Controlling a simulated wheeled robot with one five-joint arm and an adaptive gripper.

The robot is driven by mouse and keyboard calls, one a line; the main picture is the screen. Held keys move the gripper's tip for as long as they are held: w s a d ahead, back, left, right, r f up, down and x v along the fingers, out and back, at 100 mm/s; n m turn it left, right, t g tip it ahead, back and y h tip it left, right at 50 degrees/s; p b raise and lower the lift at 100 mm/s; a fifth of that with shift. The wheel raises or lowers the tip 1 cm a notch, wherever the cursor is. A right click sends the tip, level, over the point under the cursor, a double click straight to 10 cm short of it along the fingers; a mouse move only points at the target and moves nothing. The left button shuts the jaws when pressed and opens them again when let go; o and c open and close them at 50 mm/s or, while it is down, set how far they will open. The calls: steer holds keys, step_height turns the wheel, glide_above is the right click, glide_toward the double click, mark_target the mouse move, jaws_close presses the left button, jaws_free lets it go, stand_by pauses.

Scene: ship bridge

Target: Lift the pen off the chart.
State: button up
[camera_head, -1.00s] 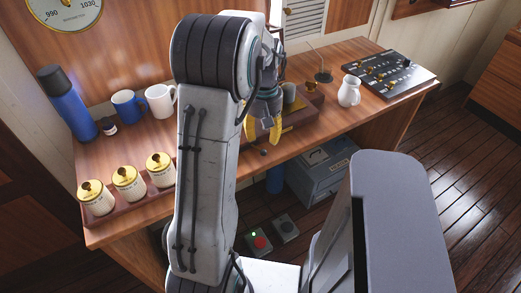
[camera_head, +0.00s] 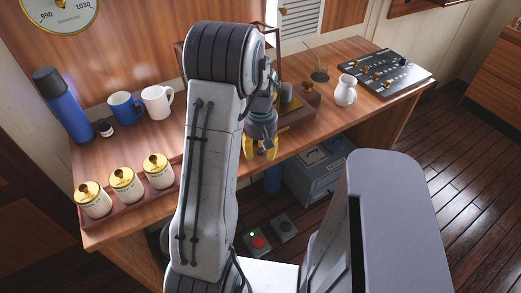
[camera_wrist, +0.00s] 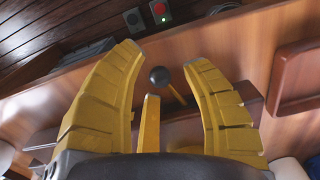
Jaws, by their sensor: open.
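My gripper (camera_head: 260,148) is open above the front part of the wooden desk (camera_head: 222,160). In the wrist view its yellow fingers (camera_wrist: 163,85) stand apart. Between them shows a dark round knob (camera_wrist: 160,77) with a thin brass-coloured stem, apart from both fingers; I cannot tell what it belongs to. A narrow yellow strip (camera_wrist: 150,123) stands below the knob; I cannot tell whether it is part of my gripper. I cannot make out a pen or a chart in either view. My arm hides part of the desk.
A tray of brass-lidded jars (camera_head: 124,184), a blue flask (camera_head: 63,105) and two mugs (camera_head: 157,101) stand left of my arm. A white jug (camera_head: 345,90) and a control panel (camera_head: 388,74) stand right. A grey box (camera_head: 322,175) is below the desk.

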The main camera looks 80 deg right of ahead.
steer(key=shift+o, duration=0.3)
steer(key=shift+f, duration=0.1)
jaws_close()
